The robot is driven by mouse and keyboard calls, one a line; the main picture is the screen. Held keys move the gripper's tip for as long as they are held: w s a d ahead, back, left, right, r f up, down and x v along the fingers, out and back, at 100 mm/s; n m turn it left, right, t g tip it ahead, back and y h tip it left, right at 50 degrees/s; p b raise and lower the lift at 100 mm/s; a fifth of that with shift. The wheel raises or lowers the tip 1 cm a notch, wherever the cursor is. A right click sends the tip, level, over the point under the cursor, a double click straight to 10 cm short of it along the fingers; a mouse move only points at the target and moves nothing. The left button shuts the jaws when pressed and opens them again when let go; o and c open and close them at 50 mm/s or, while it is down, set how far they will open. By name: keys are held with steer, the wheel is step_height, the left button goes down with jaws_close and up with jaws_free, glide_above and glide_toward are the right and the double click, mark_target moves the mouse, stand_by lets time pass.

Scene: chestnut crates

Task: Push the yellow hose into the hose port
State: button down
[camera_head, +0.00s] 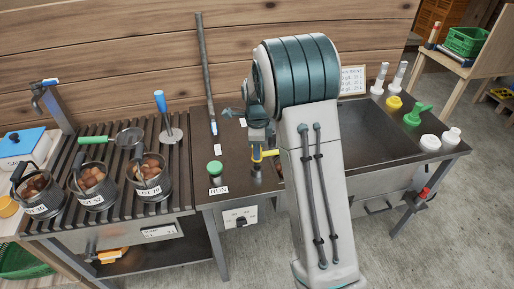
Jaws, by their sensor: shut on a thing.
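My gripper (258,146) is above the middle of the dark worktop, just left of my large arm link. It is shut on the yellow hose (269,154), of which only a short bit shows beside the fingers. A small dark metal cylinder (256,172) stands on the worktop right under the gripper; it may be the hose port. I cannot tell whether the hose touches it or is in it.
A green RUN button (215,167) is left of the gripper. Several pots with chestnuts, one of them here (149,178), stand on the slatted rack further left. A grey sink basin (375,125), bottles and a green funnel (417,114) are at right. A long pole (206,70) leans behind.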

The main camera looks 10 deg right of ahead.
steer(key=shift+f, duration=0.1)
stand_by(0.3)
steer(key=shift+f+b, duration=1.25)
steer(key=shift+f, duration=0.6)
steer(key=c, duration=0.9)
jaws_free()
steer(key=shift+c, duration=0.2)
